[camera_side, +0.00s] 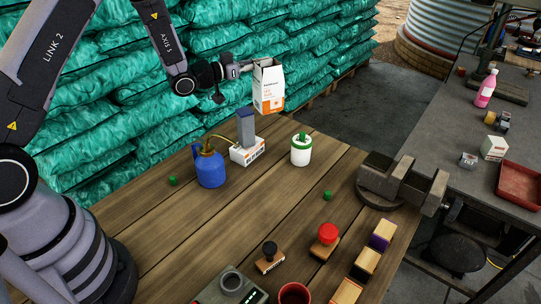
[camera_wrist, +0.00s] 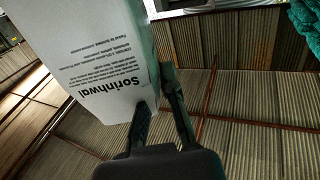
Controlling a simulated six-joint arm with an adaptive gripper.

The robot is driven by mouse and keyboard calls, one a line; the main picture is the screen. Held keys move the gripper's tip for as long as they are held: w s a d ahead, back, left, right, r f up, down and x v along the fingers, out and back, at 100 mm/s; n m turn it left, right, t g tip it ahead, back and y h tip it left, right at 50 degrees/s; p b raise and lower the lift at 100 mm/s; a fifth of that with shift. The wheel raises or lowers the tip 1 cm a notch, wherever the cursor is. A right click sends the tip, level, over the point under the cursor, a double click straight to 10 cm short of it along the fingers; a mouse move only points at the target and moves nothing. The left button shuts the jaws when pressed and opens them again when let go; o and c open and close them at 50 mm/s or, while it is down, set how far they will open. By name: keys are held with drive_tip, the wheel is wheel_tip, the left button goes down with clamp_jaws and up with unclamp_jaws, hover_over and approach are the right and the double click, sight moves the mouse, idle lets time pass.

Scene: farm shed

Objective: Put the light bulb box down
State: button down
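The light bulb box (camera_side: 269,90) is a white carton with an orange lower part. It hangs in the air above the far side of the wooden table (camera_side: 120,225), in front of the stacked teal sacks. My gripper (camera_side: 250,67) is shut on its upper left edge. In the wrist view the box (camera_wrist: 92,50) fills the upper left, with its printing upside down. The fingers of my gripper (camera_wrist: 158,92) lie at its edge, one over its printed face. The far side of the box is hidden.
Below stand a blue oil can (camera_side: 210,169), a small box with a grey block (camera_side: 246,128) and a white-green container (camera_side: 301,150). A vise (camera_side: 395,180) is at the right. Stamps (camera_side: 270,258) and several small blocks lie nearer. Bare planks show between them.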

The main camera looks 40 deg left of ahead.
drive_tip(key=s+d+r+m+g+h, duration=0.1)
drive_tip(key=s+d+m+g+h, duration=0.35)
drive_tip(key=s+d, duration=0.9)
wheel_tip(320, 180, down, 20)
drive_tip(key=shift+a+f+t+h, duration=0.2)
drive_tip(key=shift+a+t+h, duration=0.15)
drive_tip(key=shift+a+t, duration=0.1)
drive_tip(key=shift+s+n, duration=0.1)
drive_tip(key=shift+n, duration=0.15)
drive_tip(key=shift+f, duration=0.2)
drive_tip(key=c, duration=1.2)
unclamp_jaws()
drive_tip(key=shift+c, duration=0.2)
